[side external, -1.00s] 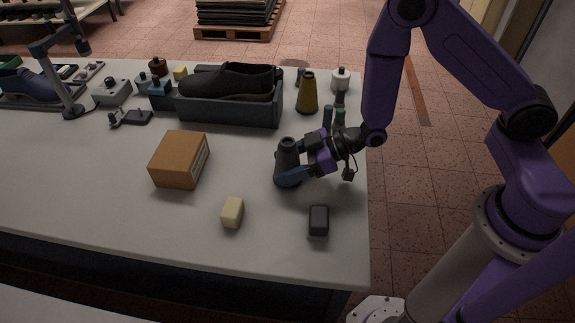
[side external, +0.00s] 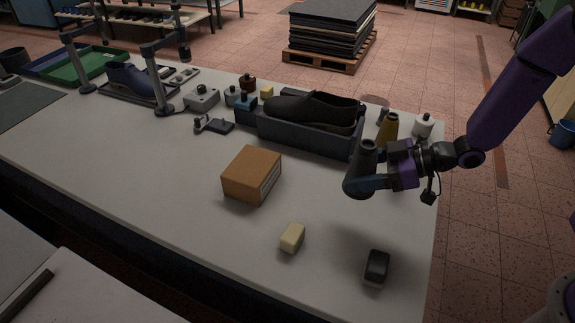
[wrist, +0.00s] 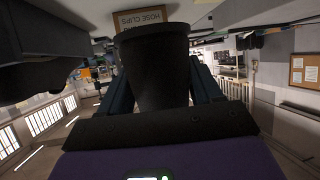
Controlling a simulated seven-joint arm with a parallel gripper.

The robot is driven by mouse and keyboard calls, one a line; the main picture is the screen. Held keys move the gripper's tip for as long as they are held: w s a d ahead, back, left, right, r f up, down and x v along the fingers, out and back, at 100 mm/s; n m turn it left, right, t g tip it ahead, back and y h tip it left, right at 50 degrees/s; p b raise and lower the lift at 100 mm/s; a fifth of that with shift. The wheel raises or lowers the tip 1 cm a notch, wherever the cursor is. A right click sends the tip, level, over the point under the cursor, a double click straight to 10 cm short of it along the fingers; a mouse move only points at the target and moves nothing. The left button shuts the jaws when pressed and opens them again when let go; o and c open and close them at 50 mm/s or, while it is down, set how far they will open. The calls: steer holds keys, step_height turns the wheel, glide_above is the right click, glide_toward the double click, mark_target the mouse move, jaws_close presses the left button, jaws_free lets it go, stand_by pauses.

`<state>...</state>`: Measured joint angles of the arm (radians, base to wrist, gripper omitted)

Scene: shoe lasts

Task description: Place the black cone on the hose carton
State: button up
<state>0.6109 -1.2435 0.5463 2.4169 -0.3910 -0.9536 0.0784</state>
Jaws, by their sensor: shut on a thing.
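The black cone (side external: 364,160) is held upright by my gripper (side external: 366,180) at the right of the table in the side view. My gripper is shut on the cone, which appears to be raised above the tabletop. In the wrist view the cone (wrist: 154,72) fills the middle between the two fingers (wrist: 160,92). The hose carton (side external: 246,178) is a brown cardboard box on the table, left of the cone and apart from it.
A yellowish block (side external: 292,238) and a black block (side external: 376,267) lie near the front. A dark tray (side external: 300,135) with a black shoe (side external: 315,110) stands behind the carton. Table between carton and cone is clear.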

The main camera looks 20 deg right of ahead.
steer(key=w+a+r, duration=0.7)
steer(key=a+r, duration=0.3)
glide_above(251, 164)
steer(key=f, duration=0.9)
steer(key=shift+s+d+f, duration=0.1)
steer(key=shift+s+f, duration=0.05)
steer(key=shift+s, duration=0.05)
steer(key=shift+w+f, duration=0.15)
steer(key=shift+f, duration=1.6)
steer(key=shift+f, duration=0.1)
steer(key=o, duration=1.2)
steer(key=shift+f, duration=0.1)
